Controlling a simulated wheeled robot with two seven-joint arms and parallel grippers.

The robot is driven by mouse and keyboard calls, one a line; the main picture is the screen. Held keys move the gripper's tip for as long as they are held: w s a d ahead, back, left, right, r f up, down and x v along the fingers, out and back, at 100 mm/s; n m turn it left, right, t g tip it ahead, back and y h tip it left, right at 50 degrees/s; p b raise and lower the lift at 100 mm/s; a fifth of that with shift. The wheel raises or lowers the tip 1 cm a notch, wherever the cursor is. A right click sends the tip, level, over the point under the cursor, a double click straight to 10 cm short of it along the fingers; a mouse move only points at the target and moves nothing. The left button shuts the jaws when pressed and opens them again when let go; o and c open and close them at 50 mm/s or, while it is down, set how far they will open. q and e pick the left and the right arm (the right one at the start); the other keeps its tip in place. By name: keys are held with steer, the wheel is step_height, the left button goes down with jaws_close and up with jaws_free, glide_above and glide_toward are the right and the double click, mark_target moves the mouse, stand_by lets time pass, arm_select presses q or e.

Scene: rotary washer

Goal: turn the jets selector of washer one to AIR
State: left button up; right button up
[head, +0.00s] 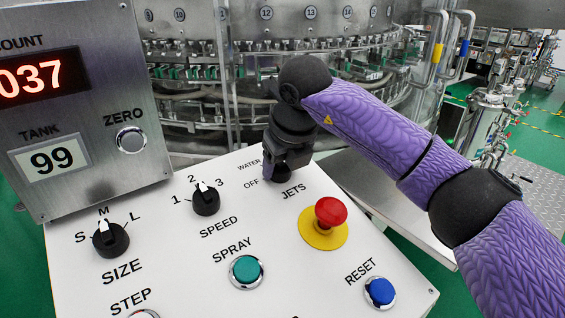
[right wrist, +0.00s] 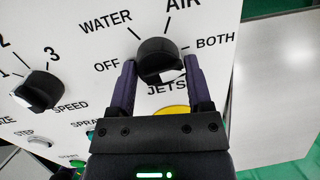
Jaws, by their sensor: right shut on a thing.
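The black jets selector knob (right wrist: 158,58) is on the white sloping panel, above the word JETS. OFF is to its left, WATER upper left, AIR at the top and BOTH to its right in the right wrist view. My right gripper (right wrist: 160,68) is shut on the knob, one finger on each side. A white patch shows low on the knob; I cannot tell which label the pointer faces. In the head view my right gripper (head: 280,174) hides most of the knob and the AIR and BOTH labels. My left gripper is not in view.
The speed knob (head: 206,200) and size knob (head: 110,238) are to the left. A red mushroom button (head: 331,211) on a yellow disc is close by. The green spray button (head: 246,271) and blue reset button (head: 380,291) are nearer. A display box (head: 85,185) stands at left.

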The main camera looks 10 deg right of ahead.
steer(key=shift+c, duration=0.8)
steer(key=shift+r+n+p, duration=0.1)
steer(key=shift+n+p, duration=0.3)
steer(key=shift+p, duration=0.1)
steer(key=n+p, duration=0.2)
steer(key=n, duration=0.1)
steer(key=shift+r+y+p, duration=0.1)
steer(key=shift+y+p, duration=0.2)
steer(key=shift+p, duration=0.05)
steer(key=n+p, duration=0.1)
steer(key=n, duration=0.2)
steer(key=shift+n+p, duration=0.3)
steer(key=shift+p, duration=0.1)
steer(key=shift+f+n+g+y+p, duration=0.2)
steer(key=shift+n+g+y+p, duration=0.15)
steer(key=shift+n, duration=0.75)
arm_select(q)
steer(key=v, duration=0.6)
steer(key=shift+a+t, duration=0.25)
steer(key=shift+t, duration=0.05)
arm_select(e)
steer(key=shift+f+n, duration=0.1)
steer(key=shift+n, duration=0.6)
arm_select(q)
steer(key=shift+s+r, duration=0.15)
arm_select(e)
steer(key=shift+f, duration=0.1)
